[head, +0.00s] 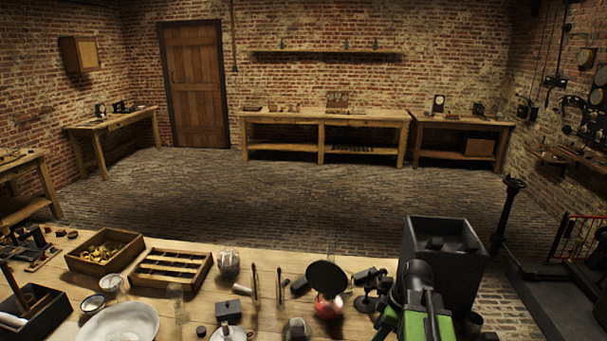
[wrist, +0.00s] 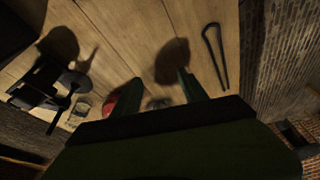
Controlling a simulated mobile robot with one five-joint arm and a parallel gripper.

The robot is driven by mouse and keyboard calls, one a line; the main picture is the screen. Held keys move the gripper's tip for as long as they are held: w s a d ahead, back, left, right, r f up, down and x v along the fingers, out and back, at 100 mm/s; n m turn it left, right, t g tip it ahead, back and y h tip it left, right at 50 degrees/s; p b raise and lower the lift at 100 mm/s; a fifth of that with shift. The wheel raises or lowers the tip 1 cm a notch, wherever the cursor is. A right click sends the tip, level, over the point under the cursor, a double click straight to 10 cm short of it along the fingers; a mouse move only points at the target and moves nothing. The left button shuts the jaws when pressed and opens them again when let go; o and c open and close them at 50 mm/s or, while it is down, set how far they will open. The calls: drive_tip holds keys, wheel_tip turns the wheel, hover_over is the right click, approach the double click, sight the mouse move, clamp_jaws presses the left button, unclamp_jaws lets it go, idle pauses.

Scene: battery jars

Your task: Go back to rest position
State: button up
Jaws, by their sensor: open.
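My gripper shows in the wrist view (wrist: 158,82) with its two dark green fingers apart and nothing between them. The plank bench top (wrist: 125,35) lies beyond the fingers. In the head view my green and black arm rises at the lower right, in front of a tall dark open box (head: 462,268). The fingertips cannot be made out there. A dark lump (head: 435,243) shows at the box's opening.
A black round disc (head: 327,276) stands over a red object (head: 327,307) left of my arm; the red also shows in the wrist view (wrist: 112,98). Wooden trays (head: 170,268), a white dish (head: 120,325) and small jars crowd the bench. The brick floor beyond is clear.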

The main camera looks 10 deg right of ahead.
drive_tip(key=a+f+m+g+h, duration=0.1)
drive_tip(key=a+m+h, duration=0.2)
drive_tip(key=a+m, duration=0.8)
drive_tip(key=a, duration=0.6)
drive_tip(key=shift+s+a+m, duration=0.2)
drive_tip(key=shift+m, duration=0.1)
